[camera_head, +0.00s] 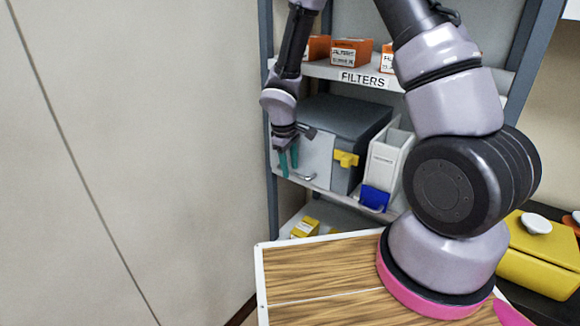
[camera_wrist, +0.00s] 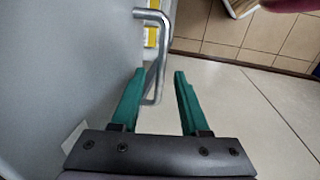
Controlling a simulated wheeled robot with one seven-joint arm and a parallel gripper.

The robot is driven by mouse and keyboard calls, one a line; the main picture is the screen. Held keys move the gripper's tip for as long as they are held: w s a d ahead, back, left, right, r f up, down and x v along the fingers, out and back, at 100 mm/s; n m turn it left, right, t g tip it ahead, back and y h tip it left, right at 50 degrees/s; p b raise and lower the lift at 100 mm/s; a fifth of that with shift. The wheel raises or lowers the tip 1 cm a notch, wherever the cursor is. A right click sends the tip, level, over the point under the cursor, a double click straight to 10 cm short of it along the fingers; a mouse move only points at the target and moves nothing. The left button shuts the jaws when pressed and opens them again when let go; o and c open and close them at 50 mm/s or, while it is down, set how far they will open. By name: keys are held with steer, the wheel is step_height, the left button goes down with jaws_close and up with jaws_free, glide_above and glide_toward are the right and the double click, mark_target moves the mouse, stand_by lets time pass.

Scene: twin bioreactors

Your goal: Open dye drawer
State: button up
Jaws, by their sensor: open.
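A grey box-like unit (camera_head: 345,122) with a pale front (camera_head: 318,152) sits on the middle shelf; I take it to be the dye drawer. A metal bar handle (camera_wrist: 158,58) stands out from a grey face (camera_wrist: 75,65) in the wrist view. My gripper (camera_head: 288,160) is at the front of the unit in the head view. Its two teal fingers (camera_wrist: 166,74) are open and empty. The handle's near end shows between the fingertips, closer to the left finger; I cannot tell whether they touch. The drawer front looks closed.
A yellow latch-like part (camera_head: 345,158) is on the unit's corner. A white holder (camera_head: 386,160) and a blue piece (camera_head: 374,198) stand to its right. Orange boxes (camera_head: 350,52) are on the shelf labelled FILTERS. A wood-topped surface (camera_head: 320,275) lies in front. Open floor (camera_wrist: 240,110) shows in the wrist view.

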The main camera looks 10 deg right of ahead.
steer(key=shift+f, duration=0.1)
jaws_close()
stand_by(1.4)
